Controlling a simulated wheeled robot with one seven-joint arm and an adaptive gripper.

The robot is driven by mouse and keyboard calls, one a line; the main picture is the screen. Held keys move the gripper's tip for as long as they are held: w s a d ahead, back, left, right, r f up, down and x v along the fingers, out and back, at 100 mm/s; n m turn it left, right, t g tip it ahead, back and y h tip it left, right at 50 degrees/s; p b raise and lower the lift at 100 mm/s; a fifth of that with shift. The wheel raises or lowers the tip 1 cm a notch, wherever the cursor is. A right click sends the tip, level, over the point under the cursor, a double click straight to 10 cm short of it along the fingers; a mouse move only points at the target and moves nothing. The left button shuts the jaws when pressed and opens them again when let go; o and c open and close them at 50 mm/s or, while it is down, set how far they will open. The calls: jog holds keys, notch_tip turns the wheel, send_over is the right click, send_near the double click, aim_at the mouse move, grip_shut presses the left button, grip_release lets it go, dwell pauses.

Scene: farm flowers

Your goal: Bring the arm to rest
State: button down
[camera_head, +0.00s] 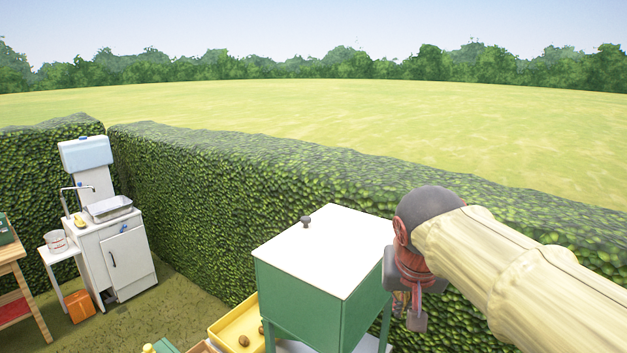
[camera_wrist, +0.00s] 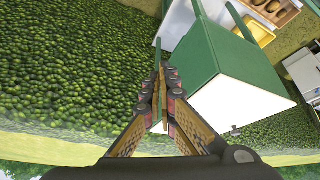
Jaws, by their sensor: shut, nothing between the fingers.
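My gripper (camera_wrist: 163,75) shows in the wrist view with its two fingers together and nothing between them. In the head view my arm comes in from the right, and my gripper (camera_head: 415,312) hangs below the wrist, partly hidden, just right of a green cabinet with a white top (camera_head: 325,245). The same green cabinet (camera_wrist: 215,55) stands right of the fingers in the wrist view. I cannot tell the exact gap between them.
A tall hedge (camera_head: 220,180) runs behind the cabinet and my arm. A yellow tray (camera_head: 230,332) with brown roundish things is low beside the cabinet. A white sink unit (camera_head: 115,245), a small white table (camera_head: 58,250) and an orange box (camera_head: 80,306) stand at the left. Grass between is clear.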

jog(key=s+d+f+n+b, duration=0.1)
jog(key=s+f+b, duration=0.2)
jog(key=s+f, duration=0.6)
jog(key=s+d+f+n+y+b, duration=0.1)
jog(key=s+f+b, duration=0.1)
jog(key=s+f, duration=0.7)
jog(key=shift+s+d+f+b, duration=0.3)
jog(key=shift+s+b, duration=0.1)
